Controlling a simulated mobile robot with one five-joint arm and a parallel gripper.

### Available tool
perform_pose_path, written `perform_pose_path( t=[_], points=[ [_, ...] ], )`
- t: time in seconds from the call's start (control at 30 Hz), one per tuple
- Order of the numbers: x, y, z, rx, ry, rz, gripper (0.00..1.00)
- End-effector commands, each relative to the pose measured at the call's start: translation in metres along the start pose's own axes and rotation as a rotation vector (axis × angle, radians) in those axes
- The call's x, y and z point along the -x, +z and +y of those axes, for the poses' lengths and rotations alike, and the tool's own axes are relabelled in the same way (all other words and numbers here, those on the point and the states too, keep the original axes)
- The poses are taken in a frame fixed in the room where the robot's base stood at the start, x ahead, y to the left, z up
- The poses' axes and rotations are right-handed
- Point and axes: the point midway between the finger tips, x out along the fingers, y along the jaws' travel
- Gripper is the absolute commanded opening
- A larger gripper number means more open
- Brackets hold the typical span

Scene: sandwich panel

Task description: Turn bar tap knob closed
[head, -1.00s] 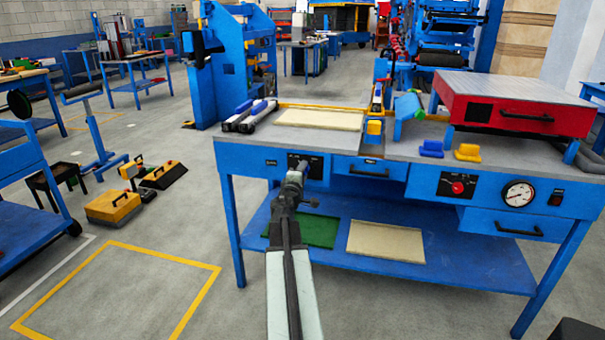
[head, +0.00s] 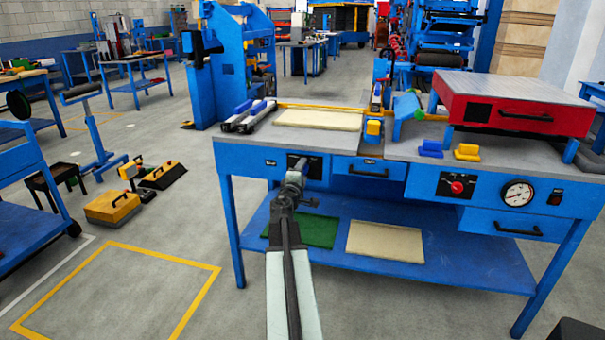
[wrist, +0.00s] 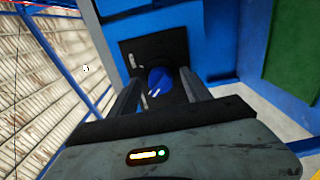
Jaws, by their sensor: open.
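A blue knob (wrist: 159,81) sits on a black square panel (wrist: 150,55) in the wrist view. White marks show beside the knob. My gripper (wrist: 160,79) is open, with one finger on each side of the knob. I cannot tell whether the fingers touch it. In the head view the black panel (head: 318,166) is on the front left of the blue workbench (head: 254,172). My gripper (head: 299,166) is in front of it and hides the knob there.
A red knob (head: 457,187) and a round gauge (head: 517,193) are on the bench front at the right. A drawer handle (head: 369,174) is right of the black panel. The lower shelf (head: 330,250) holds a green mat and a cream mat.

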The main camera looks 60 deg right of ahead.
Motion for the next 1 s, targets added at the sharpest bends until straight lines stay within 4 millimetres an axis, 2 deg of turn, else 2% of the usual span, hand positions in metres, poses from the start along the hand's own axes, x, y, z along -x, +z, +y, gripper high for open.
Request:
perform_pose_path(
  t=[0.17,0.4,0.47,1.0],
  points=[
    [0.021,0.001,0.000,0.000,0.000,0.000,0.57],
    [0.069,0.002,0.000,0.000,0.000,0.000,0.57],
    [0.075,0.002,0.000,0.001,0.000,-0.001,0.57],
    [0.077,-0.001,0.000,0.000,0.000,0.002,0.57]
  ],
)
